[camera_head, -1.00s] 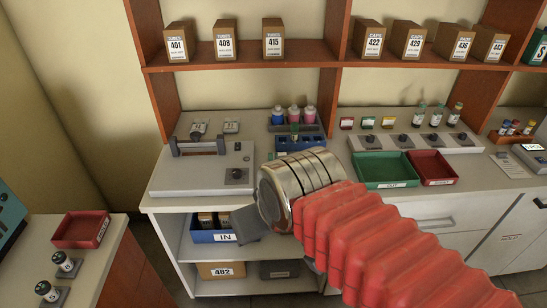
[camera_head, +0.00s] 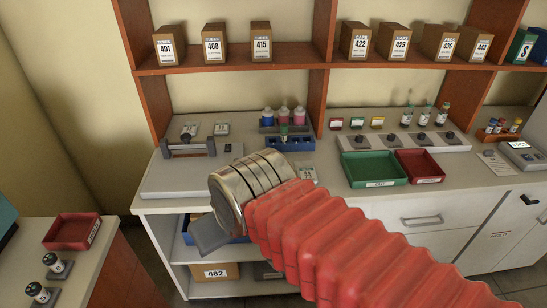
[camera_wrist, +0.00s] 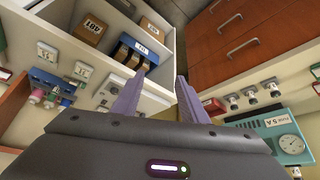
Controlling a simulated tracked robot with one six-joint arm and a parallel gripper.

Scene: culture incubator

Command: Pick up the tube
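Several tubes are in view and I cannot tell which one the task means. A green-capped tube (camera_head: 284,131) stands in the blue rack (camera_head: 290,144) on the middle counter. Green-capped vials (camera_head: 424,117) stand on a grey strip to the right. Two black-capped vials (camera_head: 57,265) stand on the left counter; small vials also show in the wrist view (camera_wrist: 252,93). My gripper (camera_head: 207,236) hangs in front of the middle counter's front edge, away from these tubes. In the wrist view its two purple fingers (camera_wrist: 162,76) are spread with nothing between them.
A red tray (camera_head: 72,231) is on the left counter. Green (camera_head: 372,184) and red (camera_head: 421,179) trays are on the right. A blue bin (camera_wrist: 122,54) sits on the shelf under the counter. A teal device (camera_wrist: 290,142) with a dial is at right in the wrist view.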

